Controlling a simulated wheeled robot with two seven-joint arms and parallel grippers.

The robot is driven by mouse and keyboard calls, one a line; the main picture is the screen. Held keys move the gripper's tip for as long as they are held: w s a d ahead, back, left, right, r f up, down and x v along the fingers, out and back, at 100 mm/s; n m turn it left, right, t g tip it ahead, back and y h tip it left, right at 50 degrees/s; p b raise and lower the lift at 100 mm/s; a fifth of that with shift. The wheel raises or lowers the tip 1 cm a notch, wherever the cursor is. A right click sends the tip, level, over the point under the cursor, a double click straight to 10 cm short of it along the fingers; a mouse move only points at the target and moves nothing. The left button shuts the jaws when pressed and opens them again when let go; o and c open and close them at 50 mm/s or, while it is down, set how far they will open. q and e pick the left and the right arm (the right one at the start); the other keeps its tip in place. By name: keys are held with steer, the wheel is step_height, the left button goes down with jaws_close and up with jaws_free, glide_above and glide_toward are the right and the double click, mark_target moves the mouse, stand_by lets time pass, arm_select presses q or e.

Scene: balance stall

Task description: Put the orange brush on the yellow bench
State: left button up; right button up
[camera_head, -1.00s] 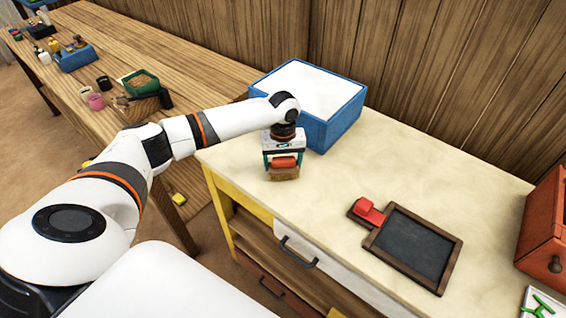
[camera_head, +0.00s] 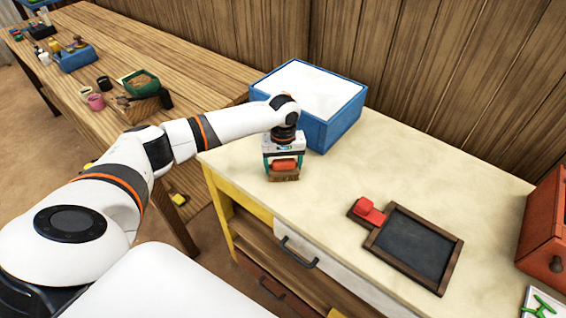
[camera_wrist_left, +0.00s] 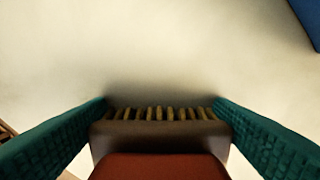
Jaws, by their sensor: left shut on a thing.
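My left gripper (camera_head: 284,166) points down over the left part of the yellow bench's pale top (camera_head: 330,185). It is shut on the orange brush (camera_head: 285,165), which has an orange-red grip and a brown body. In the left wrist view the brush (camera_wrist_left: 160,165) sits between the two teal fingers (camera_wrist_left: 160,140), its bristle tufts along the far edge. The brush is at or very near the bench top; I cannot tell whether it touches. My right gripper is not in view.
A blue box (camera_head: 325,125) with white content stands just behind the gripper. A framed slate (camera_head: 415,247) and a red block (camera_head: 366,207) lie to the right. A red-orange box (camera_head: 545,230) stands at the right edge. The middle of the top is clear.

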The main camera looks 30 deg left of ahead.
arm_select(q)
steer(key=shift+s+d+f, duration=0.1)
steer(key=shift+s+f, duration=0.15)
steer(key=shift+f, duration=0.2)
steer(key=shift+s+d+f, duration=0.1)
steer(key=shift+f, duration=0.1)
steer(key=o, duration=0.9)
steer(key=shift+o, duration=1.4)
steer(key=shift+d+f, duration=0.1)
steer(key=shift+d, duration=0.1)
steer(key=shift+a, duration=0.15)
steer(key=shift+w+r, duration=0.2)
steer(key=shift+r, duration=0.2)
step_height(320, 180, up, 13)
steer(key=b, duration=0.1)
steer(key=shift+w, duration=0.25)
